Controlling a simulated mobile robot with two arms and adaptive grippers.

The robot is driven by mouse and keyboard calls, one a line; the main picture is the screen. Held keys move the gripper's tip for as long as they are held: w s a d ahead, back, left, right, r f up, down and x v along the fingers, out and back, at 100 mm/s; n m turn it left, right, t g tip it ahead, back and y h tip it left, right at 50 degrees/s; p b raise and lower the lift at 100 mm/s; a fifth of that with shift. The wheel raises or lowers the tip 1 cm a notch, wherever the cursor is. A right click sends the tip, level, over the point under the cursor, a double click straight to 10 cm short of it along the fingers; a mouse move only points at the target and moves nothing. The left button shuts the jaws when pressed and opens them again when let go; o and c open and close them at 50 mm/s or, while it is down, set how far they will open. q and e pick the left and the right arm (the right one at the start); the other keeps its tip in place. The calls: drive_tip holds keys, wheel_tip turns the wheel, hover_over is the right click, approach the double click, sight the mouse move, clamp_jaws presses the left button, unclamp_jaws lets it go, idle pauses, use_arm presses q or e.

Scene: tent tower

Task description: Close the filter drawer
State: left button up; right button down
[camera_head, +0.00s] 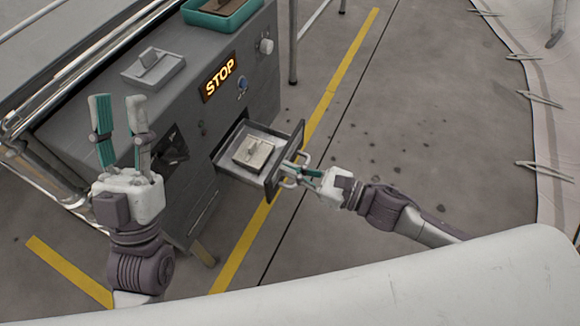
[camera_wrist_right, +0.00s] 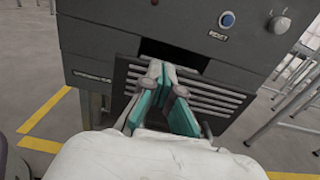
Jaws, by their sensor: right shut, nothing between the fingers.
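The filter drawer (camera_head: 262,159) is pulled out of the front of the grey machine, with a pale filter block (camera_head: 254,153) lying inside it. Its slatted front panel (camera_wrist_right: 222,98) shows in the right wrist view, with a dark opening above it. My right gripper (camera_head: 290,170) is shut and empty, its fingertips at the drawer's front by the handle (camera_head: 301,159). I cannot tell whether they touch it. In the wrist view the right fingertips (camera_wrist_right: 163,75) cover the middle of the panel. My left gripper (camera_head: 118,102) is open and empty, raised left of the drawer.
The grey machine (camera_head: 180,110) carries a lit STOP sign (camera_head: 219,79), a blue reset button (camera_head: 243,83) and a knob (camera_head: 266,46). A grey plate (camera_head: 153,68) and a teal tray (camera_head: 222,18) are on top. The floor (camera_head: 420,130) to the right is clear.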

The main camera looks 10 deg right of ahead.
sight(218, 140)
drive_tip(key=shift+w+a, duration=0.15)
drive_tip(key=shift+a, duration=0.05)
drive_tip(key=x, duration=1.4)
drive_tip(key=shift+w+a, duration=0.1)
drive_tip(key=shift+w, duration=0.05)
drive_tip(key=shift+w+a, duration=0.1)
drive_tip(key=shift+a, duration=0.05)
drive_tip(key=shift+r, duration=0.15)
